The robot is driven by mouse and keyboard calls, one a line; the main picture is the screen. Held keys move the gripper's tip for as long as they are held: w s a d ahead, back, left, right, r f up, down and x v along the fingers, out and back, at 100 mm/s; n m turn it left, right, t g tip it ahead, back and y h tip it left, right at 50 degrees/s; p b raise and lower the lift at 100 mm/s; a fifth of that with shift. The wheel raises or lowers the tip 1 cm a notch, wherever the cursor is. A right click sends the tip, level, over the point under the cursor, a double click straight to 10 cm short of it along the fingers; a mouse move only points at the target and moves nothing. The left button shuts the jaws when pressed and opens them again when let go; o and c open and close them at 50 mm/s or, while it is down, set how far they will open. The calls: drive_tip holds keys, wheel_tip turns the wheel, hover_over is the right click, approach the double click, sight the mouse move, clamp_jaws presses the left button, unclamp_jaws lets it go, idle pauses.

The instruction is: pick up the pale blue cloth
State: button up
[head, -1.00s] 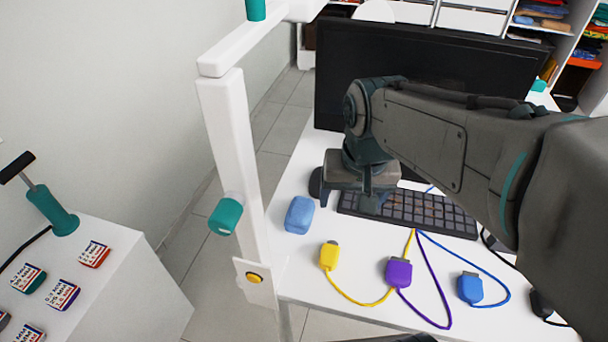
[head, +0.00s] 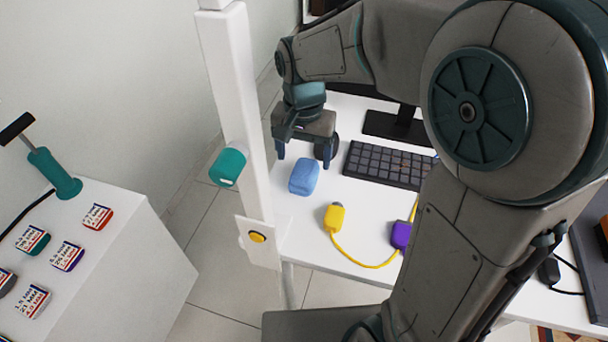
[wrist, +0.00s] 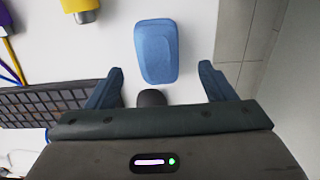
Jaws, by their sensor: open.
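The gripper (wrist: 160,85) is empty and does not touch the cloth as far as I can see.
A keyboard (head: 388,165) and a dark mouse (wrist: 151,98) lie close by. A yellow plug (head: 335,217) and a purple plug (head: 401,235) with cords lie to the right.

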sight(305, 170)
drive_tip(key=shift+d+f, duration=0.15)
drive_tip(key=shift+f, duration=2.85)
drive_tip(key=c, duration=1.1)
